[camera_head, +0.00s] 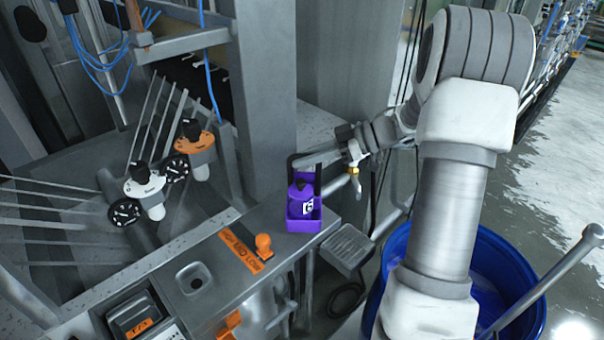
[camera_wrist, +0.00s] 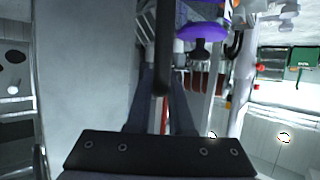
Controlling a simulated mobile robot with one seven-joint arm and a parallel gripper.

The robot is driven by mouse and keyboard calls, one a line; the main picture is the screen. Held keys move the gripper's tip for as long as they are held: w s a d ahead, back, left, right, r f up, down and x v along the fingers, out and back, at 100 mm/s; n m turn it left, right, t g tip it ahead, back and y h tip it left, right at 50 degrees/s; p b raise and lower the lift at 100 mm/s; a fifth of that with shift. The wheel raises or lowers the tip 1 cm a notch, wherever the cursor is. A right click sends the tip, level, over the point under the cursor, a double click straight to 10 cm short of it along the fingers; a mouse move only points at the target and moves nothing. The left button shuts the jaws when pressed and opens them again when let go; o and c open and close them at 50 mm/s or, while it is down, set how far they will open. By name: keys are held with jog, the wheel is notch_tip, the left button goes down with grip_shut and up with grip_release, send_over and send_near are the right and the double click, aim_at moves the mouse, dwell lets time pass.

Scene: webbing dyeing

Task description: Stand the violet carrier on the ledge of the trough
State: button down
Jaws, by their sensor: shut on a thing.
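The violet carrier (camera_head: 304,226) is upright at the right end of the grey trough ledge (camera_head: 272,285), with a violet bottle (camera_head: 299,197) inside and a dark handle above. I cannot tell whether its base touches the ledge. My gripper (camera_head: 318,160) reaches in from the right and is shut on the carrier's handle. In the wrist view, a dark handle bar (camera_wrist: 161,50) runs between the fingers, and a violet round part (camera_wrist: 202,31) shows beyond it. The far side of the carrier is hidden.
An orange knob (camera_head: 263,244) and an orange label stand left of the carrier. Orange and white valves (camera_head: 198,146) lie further back left. A grey column (camera_head: 262,90) rises behind. A small grey tray (camera_head: 347,248) and a blue barrel (camera_head: 505,262) are at right.

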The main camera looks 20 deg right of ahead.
aim_at(292, 178)
jog(key=shift+s+a+f, duration=0.1)
jog(key=shift+a+f, duration=0.2)
jog(key=shift+a, duration=0.15)
jog(key=shift+f, duration=1.95)
jog(key=c, duration=0.8)
grip_release()
jog(key=b+v, duration=0.1)
jog(key=v, duration=1.1)
jog(key=shift+r, duration=0.1)
